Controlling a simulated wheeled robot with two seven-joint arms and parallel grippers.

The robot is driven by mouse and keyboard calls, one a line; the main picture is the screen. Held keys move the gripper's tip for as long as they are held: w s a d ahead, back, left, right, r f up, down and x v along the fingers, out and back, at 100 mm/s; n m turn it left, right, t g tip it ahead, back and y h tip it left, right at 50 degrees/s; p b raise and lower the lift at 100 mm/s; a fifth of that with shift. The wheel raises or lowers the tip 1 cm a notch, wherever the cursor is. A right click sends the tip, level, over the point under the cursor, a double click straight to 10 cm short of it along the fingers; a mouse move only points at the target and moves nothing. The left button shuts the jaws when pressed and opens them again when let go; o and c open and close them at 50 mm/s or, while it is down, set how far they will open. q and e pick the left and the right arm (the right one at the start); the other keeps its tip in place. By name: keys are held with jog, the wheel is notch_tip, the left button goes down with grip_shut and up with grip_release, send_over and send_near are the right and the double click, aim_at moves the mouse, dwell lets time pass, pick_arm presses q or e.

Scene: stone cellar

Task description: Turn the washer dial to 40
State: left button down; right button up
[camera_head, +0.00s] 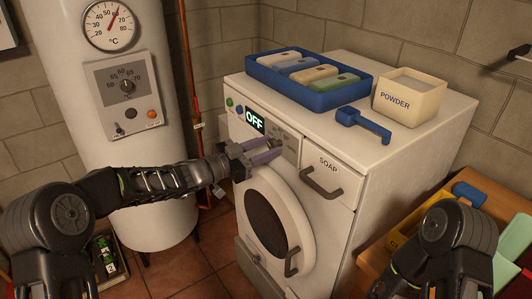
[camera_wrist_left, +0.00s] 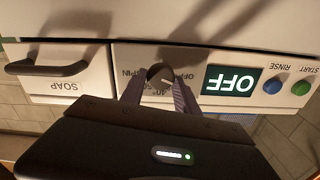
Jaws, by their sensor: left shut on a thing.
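The white washer (camera_head: 345,200) stands in the middle of the head view. Its dial (camera_head: 277,142) is on the front panel, between the lit display (camera_head: 255,120) reading OFF and the SOAP drawer (camera_head: 327,175). My left gripper (camera_head: 268,151) is at the panel, its two fingers shut on the dial. In the left wrist view, upside down, the dial (camera_wrist_left: 160,74) is between the fingertips. Labels 40°, SPIN and OFF show around it, partly hidden by the fingers. I cannot tell exactly where the dial points. My right gripper is out of view.
A blue tray (camera_head: 309,107) of several coloured blocks, a blue scoop (camera_head: 362,124) and a POWDER box (camera_head: 409,95) are on the washer. Green and blue buttons (camera_head: 239,110) sit beside the display. A boiler (camera_head: 100,60) with its own knob stands left. The round door is shut.

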pick_arm(q)
jog(key=shift+s+d+f+m+b, duration=0.1)
jog(key=shift+f+m+b, duration=0.05)
jog(key=shift+m+b, duration=3.15)
jog(key=shift+s+f+m+b, duration=0.1)
jog(key=shift+m+b, duration=2.9)
jog(key=shift+m, duration=0.5)
jog(key=c, duration=0.9)
grip_release()
jog(key=v, duration=0.7)
jog(key=shift+s+a, duration=0.2)
jog(key=shift+a, duration=0.15)
